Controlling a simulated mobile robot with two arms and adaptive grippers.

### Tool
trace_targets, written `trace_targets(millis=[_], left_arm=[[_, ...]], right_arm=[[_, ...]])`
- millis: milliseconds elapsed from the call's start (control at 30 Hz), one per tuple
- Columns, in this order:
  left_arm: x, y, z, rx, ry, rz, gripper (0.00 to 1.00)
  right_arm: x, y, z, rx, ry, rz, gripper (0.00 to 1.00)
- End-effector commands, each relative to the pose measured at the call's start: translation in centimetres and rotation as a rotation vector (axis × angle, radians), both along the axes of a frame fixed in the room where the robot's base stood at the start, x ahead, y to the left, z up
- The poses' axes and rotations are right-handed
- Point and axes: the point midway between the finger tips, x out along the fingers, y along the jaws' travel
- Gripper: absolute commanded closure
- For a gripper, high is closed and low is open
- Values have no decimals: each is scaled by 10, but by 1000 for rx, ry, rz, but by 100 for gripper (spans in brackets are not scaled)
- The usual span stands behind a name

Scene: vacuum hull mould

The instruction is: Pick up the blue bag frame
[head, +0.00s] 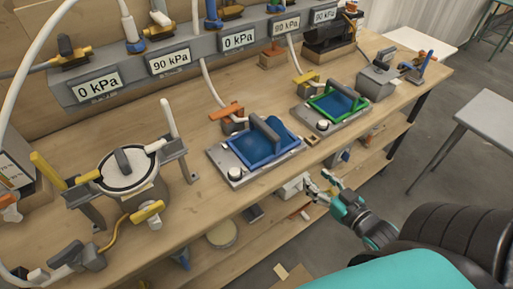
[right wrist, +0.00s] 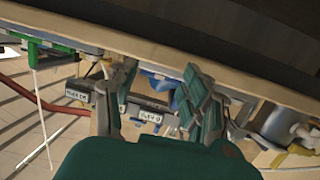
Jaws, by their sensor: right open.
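The blue bag frame (head: 272,158) lies on a grey plate (head: 213,158) on the workbench, with a dark grey handle bar (head: 266,131) standing across its far right part. A blue sheet fills the inside of the frame. My right gripper (head: 320,182) is open and empty, off the bench's front edge, to the right of and nearer than the blue frame, apart from it. My left gripper is not in view.
A green frame (head: 351,115) lies on a similar plate to the right. A round lidded pot (head: 130,170) with valves stands on the left. A gauge panel (head: 205,55) runs along the back. A lower shelf (head: 275,243) holds several items under the bench (head: 190,222).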

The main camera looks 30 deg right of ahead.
Motion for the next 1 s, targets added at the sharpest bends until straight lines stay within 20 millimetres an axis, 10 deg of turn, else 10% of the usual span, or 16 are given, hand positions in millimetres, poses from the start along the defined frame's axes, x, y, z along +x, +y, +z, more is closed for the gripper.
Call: trace_targets(millis=[133, 300, 1000], left_arm=[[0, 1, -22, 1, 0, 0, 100], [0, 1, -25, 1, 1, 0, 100], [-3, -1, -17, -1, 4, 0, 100]], right_arm=[[3, 25, 62, 5, -143, 78, 52], [5, 38, 94, 12, -205, 114, 52], [116, 48, 96, 12, -207, 115, 52]])
